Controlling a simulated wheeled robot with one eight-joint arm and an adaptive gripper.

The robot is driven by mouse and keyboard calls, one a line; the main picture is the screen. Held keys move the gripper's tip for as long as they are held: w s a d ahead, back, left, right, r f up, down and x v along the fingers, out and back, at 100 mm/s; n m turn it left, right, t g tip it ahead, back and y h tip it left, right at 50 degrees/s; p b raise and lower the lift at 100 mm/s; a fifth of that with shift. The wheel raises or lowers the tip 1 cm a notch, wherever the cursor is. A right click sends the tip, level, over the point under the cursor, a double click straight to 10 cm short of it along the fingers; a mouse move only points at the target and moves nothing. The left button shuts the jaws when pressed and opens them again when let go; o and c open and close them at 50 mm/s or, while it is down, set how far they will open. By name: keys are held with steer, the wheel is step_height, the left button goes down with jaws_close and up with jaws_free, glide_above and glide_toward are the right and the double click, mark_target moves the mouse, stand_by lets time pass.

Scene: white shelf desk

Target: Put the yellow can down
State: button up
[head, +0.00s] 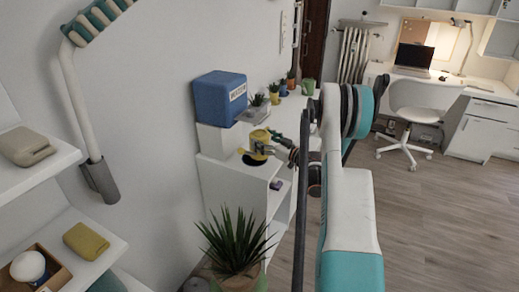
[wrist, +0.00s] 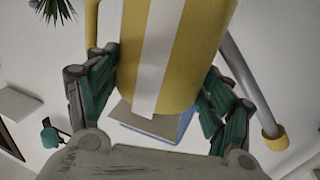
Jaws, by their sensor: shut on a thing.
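A yellow can (head: 260,136) shows at the near end of the white shelf desk (head: 228,172) in the head view. My gripper (head: 277,149) reaches it from the right. In the wrist view the can, yellow with a white stripe (wrist: 188,60), sits between the green fingers of my gripper (wrist: 158,95), which are shut on it. A dark patch shows at the can's lower part or just below it in the head view. I cannot tell whether the can touches the desk top.
A blue box (head: 218,97) stands on the desk behind the can, and small potted plants (head: 274,92) line its back. A large spiky plant (head: 235,243) stands at the near end. Shelves with a yellow object (head: 86,241) are at left. Open floor lies right.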

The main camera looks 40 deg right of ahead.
steer(key=shift+w+a, duration=0.1)
steer(key=shift+w, duration=0.8)
steer(key=f+b, duration=0.1)
steer(key=f, duration=0.1)
steer(key=f+b, duration=0.1)
steer(key=shift+w+f+b, duration=0.3)
steer(key=shift+f+b, duration=0.05)
steer(key=shift+r, duration=0.15)
steer(key=o, duration=1.2)
steer(key=s+p, duration=0.1)
steer(key=s, duration=0.3)
steer(key=s+d+p, duration=0.1)
steer(key=s, duration=0.3)
steer(key=s+p, duration=0.2)
steer(key=s, duration=0.2)
steer(key=shift+d, duration=0.25)
